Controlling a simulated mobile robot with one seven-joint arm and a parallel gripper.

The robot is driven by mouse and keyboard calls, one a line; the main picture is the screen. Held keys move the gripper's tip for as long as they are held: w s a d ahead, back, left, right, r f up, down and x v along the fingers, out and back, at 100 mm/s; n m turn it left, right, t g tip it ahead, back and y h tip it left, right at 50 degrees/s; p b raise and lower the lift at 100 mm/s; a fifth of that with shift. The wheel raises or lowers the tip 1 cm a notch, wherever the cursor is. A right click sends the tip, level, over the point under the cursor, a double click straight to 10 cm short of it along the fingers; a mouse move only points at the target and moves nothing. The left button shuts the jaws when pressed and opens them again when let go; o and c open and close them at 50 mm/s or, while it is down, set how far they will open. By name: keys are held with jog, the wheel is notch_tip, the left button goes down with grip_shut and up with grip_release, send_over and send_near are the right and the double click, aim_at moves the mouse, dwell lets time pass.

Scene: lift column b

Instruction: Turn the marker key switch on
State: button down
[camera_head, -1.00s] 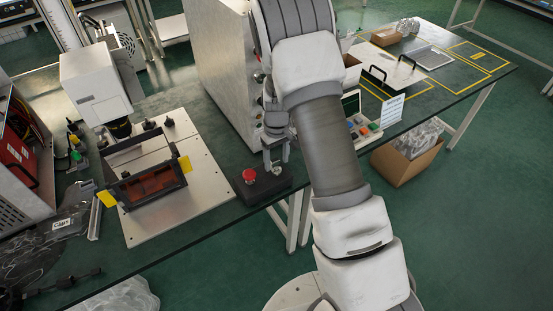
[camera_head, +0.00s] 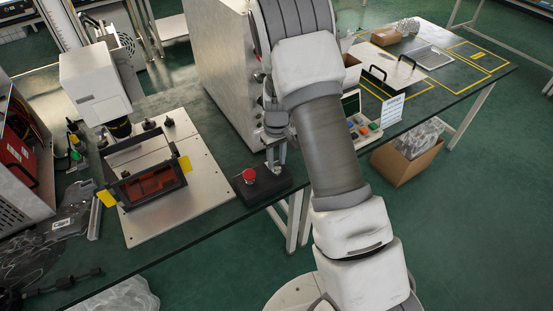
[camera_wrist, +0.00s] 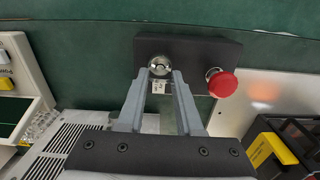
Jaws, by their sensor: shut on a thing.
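The marker key switch (camera_wrist: 160,66) is a round silver lock on a black control box, seen in the wrist view at the upper middle. The black box (camera_head: 265,187) sits at the table's front edge in the head view. A red mushroom button (camera_wrist: 222,84) stands on the same box, to the right of the switch in the wrist view; it also shows in the head view (camera_head: 249,175). My gripper (camera_wrist: 162,77) has its fingertips at the switch, shut on the key there. The key itself is mostly hidden between the fingertips. In the head view my gripper (camera_head: 276,165) comes down over the box.
A metal plate with a dark framed fixture (camera_head: 146,183) and yellow tabs lies left of the box. A tall grey cabinet (camera_head: 226,75) stands close behind my gripper. A panel with coloured buttons (camera_head: 366,130) is on the right.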

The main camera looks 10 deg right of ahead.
jog(key=m+b, duration=0.1)
jog(key=m, duration=1)
jog(key=shift+m, duration=0.3)
dwell(0.3)
jog(key=c, duration=0.6)
grip_release()
jog(key=shift+o, duration=0.2)
notch_tip(320, 180, up, 18)
jog(key=shift+f+p, duration=0.25)
jog(key=shift+p, duration=0.2)
